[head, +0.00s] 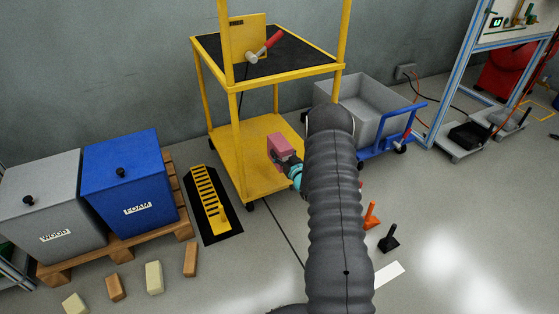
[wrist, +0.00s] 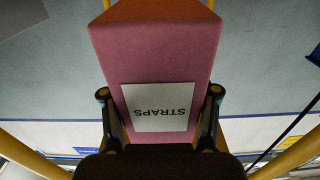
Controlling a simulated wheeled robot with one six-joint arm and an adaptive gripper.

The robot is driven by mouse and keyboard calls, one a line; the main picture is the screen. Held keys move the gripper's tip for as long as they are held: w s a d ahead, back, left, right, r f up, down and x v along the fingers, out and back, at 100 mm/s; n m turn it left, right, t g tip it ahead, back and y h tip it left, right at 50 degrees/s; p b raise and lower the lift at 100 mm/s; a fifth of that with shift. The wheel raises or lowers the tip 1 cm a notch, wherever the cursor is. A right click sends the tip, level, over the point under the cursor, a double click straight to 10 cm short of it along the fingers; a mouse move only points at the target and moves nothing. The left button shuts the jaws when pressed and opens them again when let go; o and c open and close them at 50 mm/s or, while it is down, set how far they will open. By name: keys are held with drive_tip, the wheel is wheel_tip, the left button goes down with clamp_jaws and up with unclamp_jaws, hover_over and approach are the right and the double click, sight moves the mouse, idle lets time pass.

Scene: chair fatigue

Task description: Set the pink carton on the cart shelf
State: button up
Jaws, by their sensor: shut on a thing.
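The pink carton (head: 281,147) is in my gripper (head: 291,163), at the end of my dark arm. In the wrist view the carton (wrist: 155,55) fills the middle, with a white STRAPS label upside down. The fingers of my gripper (wrist: 160,115) press on its two sides. The yellow cart has a lower shelf (head: 235,150) and an upper shelf with a black top (head: 290,62). In the head view the carton overlaps the right part of the lower shelf, below the upper one. I cannot tell whether it touches the lower shelf. My arm hides the cart's front right corner.
A yellow panel (head: 243,40) with a red-handled tool stands on the upper shelf. Yellow posts frame the cart. A grey bin on a blue trolley (head: 385,148) stands to the right. Grey and blue boxes (head: 130,180) stand left. The lower shelf's left part is bare.

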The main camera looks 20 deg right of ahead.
drive_tip(key=w+f, duration=0.2)
drive_tip(key=w, duration=0.1)
drive_tip(key=shift+w+d+f, duration=0.1)
drive_tip(key=shift+w+d, duration=0.05)
drive_tip(key=shift+w, duration=0.15)
drive_tip(key=shift+f+b, duration=0.5)
drive_tip(key=shift+f, duration=1.4)
drive_tip(key=shift+f, duration=0.1)
drive_tip(key=o, duration=1.5)
